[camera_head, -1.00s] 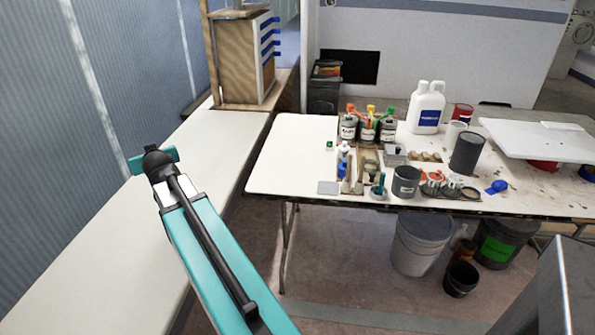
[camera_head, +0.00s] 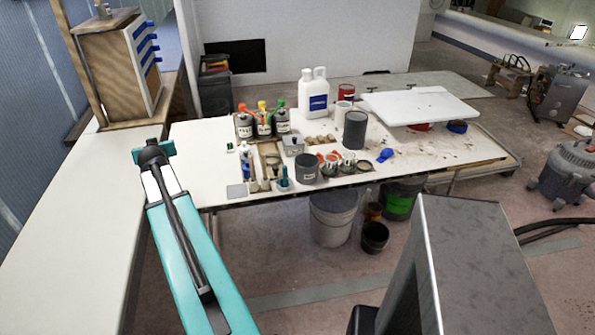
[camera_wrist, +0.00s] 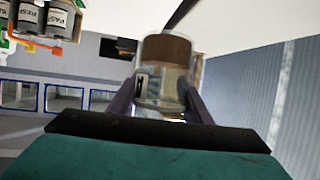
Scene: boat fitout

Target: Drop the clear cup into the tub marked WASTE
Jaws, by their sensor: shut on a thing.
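My gripper (camera_wrist: 162,92) is shut on the clear cup (camera_wrist: 166,50) in the wrist view. The cup is see-through, and brown and pale patches show in or through it. In the head view my gripper (camera_head: 153,152) is over the pale bench at the left, and the cup is hidden there.
The work table (camera_head: 200,150) carries labelled cans (camera_head: 264,124), a white jug (camera_head: 313,97) and a dark can (camera_head: 355,130). A pale bucket (camera_head: 331,220) and dark tubs stand below. A tall grey metal block (camera_head: 475,260) is close at the right. The left bench (camera_head: 75,210) is mostly clear.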

